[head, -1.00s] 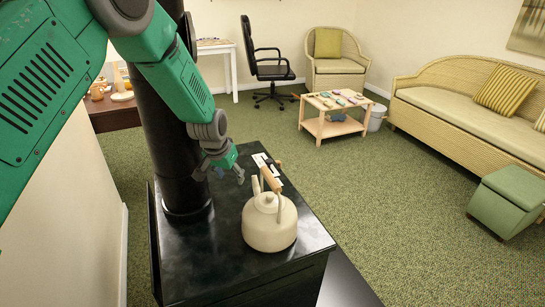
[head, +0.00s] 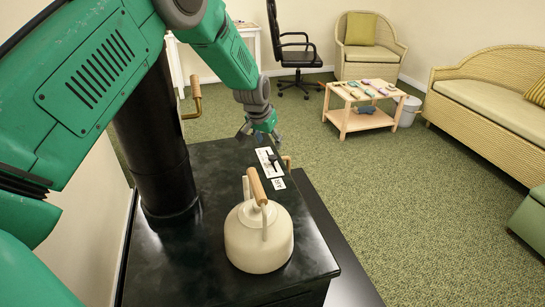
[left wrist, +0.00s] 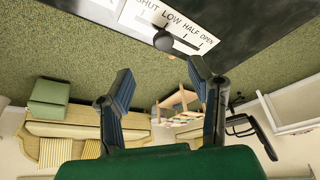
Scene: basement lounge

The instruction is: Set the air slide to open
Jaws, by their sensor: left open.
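The air slide is a dark knob (head: 272,157) on a white plate (head: 264,163) at the far right edge of the black stove top. In the left wrist view the plate (left wrist: 150,24) reads SHUT, LOW, HALF, OPEN, and the round knob (left wrist: 163,41) stands out below the lettering. Its stem's exact mark is hard to tell. My left gripper (head: 262,133) is open and empty, just beyond the plate in the head view. In the left wrist view its spread fingers (left wrist: 159,82) are apart from the knob. My right gripper is not in view.
A cream kettle (head: 258,238) with a wooden handle stands on the stove top (head: 190,265), nearer than the plate. Carpet right of the stove is clear.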

